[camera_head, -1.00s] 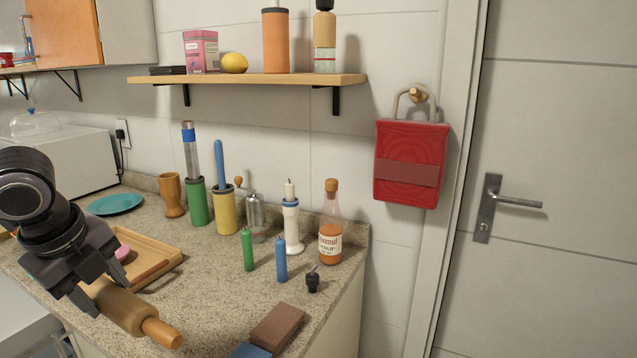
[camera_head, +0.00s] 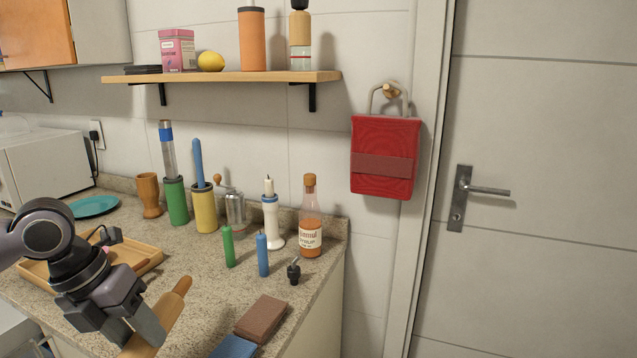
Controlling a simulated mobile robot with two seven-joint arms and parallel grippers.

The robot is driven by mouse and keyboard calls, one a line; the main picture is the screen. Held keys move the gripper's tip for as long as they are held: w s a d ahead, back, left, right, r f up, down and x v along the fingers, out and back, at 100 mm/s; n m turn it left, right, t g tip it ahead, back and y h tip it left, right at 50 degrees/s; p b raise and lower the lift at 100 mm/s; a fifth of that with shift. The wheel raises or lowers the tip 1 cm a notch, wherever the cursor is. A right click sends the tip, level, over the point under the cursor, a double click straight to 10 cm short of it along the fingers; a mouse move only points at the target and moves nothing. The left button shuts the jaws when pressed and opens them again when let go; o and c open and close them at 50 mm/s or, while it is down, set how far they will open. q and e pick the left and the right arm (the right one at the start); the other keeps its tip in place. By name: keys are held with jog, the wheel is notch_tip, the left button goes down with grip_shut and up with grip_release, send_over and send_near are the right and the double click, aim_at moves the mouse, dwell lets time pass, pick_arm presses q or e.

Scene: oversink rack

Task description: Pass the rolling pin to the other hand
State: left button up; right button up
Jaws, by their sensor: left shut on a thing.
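The wooden rolling pin (camera_head: 165,313) is at the lower left in the head view, over the front of the granite counter. One handle points up and to the right; the lower end is cut off by the picture's bottom edge. My left gripper (camera_head: 143,330) is shut on the rolling pin around its body, and its fingers cover part of it. My right gripper is not in view.
A wooden tray (camera_head: 148,262) lies behind my left arm. A brown block (camera_head: 262,318) and a blue block (camera_head: 234,347) lie near the counter's front edge. Green (camera_head: 228,246) and blue (camera_head: 262,255) candles, a dark stopper (camera_head: 293,271) and a syrup bottle (camera_head: 310,232) stand farther back.

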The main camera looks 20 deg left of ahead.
pick_arm(q)
jog(key=w+d+f+n+g+y, duration=0.1)
jog(key=d+n, duration=0.4)
jog(key=n, duration=0.6)
jog(key=w+d+f+n+g+y+b, duration=0.1)
jog(key=d+n, duration=0.4)
jog(key=n, duration=0.6)
jog(key=w+d+f+n+g+y, duration=0.1)
jog(key=w+d+n+g+y, duration=0.1)
jog(key=n, duration=0.8)
jog(key=w+d+y, duration=0.1)
jog(key=d+y, duration=0.1)
jog(key=d, duration=0.1)
jog(key=shift+f+n, duration=0.35)
jog(key=shift+n, duration=0.05)
jog(key=shift+d, duration=0.1)
